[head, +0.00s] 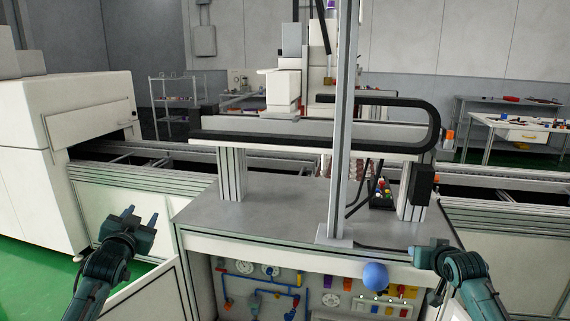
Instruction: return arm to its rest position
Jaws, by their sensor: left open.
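My left arm comes in from the lower left. Its dark gripper (140,215) is open and empty, with two fingers apart and pointing up and away, left of the grey table (270,213). My right arm comes in from the lower right. Its gripper (425,257) is over the front right edge of the table; its fingers are too small and dark to tell whether they are apart. I see nothing held in either gripper.
A blue ball (375,276) is at the table's front, near my right gripper. A white machine (50,150) and conveyor (130,180) lie left. The left table top is clear.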

